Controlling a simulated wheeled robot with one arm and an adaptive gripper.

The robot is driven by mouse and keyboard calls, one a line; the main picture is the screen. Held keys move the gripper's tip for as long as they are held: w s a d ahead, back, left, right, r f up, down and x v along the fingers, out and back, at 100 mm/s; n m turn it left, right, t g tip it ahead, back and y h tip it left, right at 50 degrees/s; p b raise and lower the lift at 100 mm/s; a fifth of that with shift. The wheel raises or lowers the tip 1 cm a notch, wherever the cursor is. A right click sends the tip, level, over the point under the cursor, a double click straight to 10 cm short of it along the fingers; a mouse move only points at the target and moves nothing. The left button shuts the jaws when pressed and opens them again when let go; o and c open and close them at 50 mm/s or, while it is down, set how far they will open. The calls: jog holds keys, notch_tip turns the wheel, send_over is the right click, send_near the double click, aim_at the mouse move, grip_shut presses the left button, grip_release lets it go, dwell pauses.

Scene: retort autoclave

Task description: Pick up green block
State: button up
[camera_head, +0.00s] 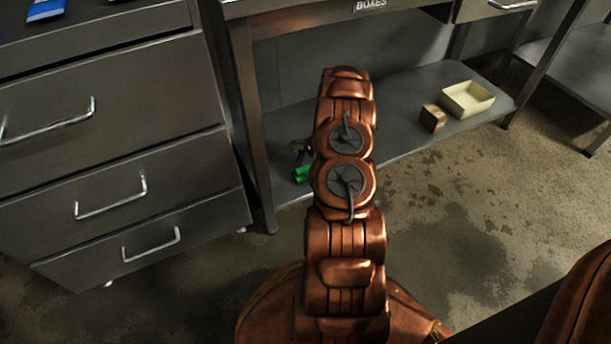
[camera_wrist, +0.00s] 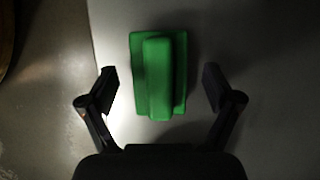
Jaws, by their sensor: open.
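The green block (camera_wrist: 157,78) lies on the grey lower shelf (camera_wrist: 255,60) in the wrist view, with a raised narrower part along its middle. My gripper (camera_wrist: 160,90) is open, with one finger to the left of the block and one to the right, and gaps on both sides. No contact shows. In the head view the green block (camera_head: 302,173) shows only in part on the lower shelf, left of my copper-coloured arm, which hides the rest. A dark bit of my gripper (camera_head: 301,149) shows just above it.
A brown cube (camera_head: 432,119) and a cream open box (camera_head: 468,99) stand farther right on the same shelf. A table leg (camera_head: 255,130) and a drawer cabinet (camera_head: 120,150) stand close on the left. The table top (camera_head: 290,5) is above the shelf.

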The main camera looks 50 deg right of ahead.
jog(key=shift+f, duration=0.25)
jog(key=c, duration=1.3)
